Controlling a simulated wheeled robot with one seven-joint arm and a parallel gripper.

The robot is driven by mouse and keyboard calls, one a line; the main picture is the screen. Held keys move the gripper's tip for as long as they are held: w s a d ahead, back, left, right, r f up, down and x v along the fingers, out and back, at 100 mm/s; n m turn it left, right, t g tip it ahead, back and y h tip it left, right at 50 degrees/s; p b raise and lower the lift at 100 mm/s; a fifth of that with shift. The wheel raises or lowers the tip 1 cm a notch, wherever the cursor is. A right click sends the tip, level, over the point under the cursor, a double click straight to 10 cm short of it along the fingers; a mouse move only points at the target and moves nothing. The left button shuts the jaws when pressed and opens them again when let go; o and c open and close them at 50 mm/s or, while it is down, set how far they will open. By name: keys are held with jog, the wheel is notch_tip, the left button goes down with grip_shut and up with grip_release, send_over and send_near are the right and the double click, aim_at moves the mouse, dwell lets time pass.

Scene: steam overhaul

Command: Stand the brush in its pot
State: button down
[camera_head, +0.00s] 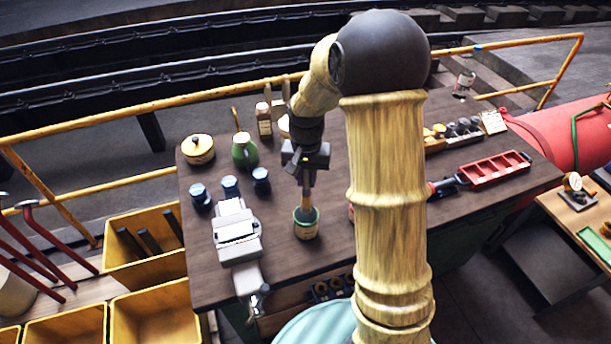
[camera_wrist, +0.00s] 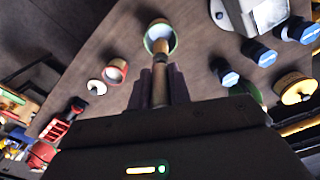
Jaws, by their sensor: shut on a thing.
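My gripper (camera_head: 305,165) is shut on the brush (camera_head: 306,198) and holds it about upright, with its lower end downward. The pot (camera_head: 307,229), cream with a green rim, stands on the dark workbench directly below my gripper. The brush's lower end overlaps the pot's mouth in the head view. In the wrist view the brush (camera_wrist: 160,72) runs from between the fingers (camera_wrist: 160,88) to the mouth of the pot (camera_wrist: 161,36). I cannot tell how far it reaches inside the pot.
A grey vise (camera_head: 236,238) stands left of the pot, with blue-lidded jars (camera_head: 230,187) and a green jug (camera_head: 244,152) behind. A red pot (camera_wrist: 115,71) is near the pot, mostly hidden by my arm in the head view. A red tray (camera_head: 494,169) lies right.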

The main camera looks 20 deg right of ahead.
aim_at(306, 200)
jog(key=shift+f+b, duration=2.1)
jog(key=shift+f, duration=1.35)
jog(key=c, duration=1.2)
grip_release()
jog(key=shift+r, duration=0.1)
notch_tip(306, 200, up, 17)
jog(key=shift+a+r+b, duration=0.1)
jog(key=shift+r+b, duration=0.05)
jog(key=shift+b, duration=0.85)
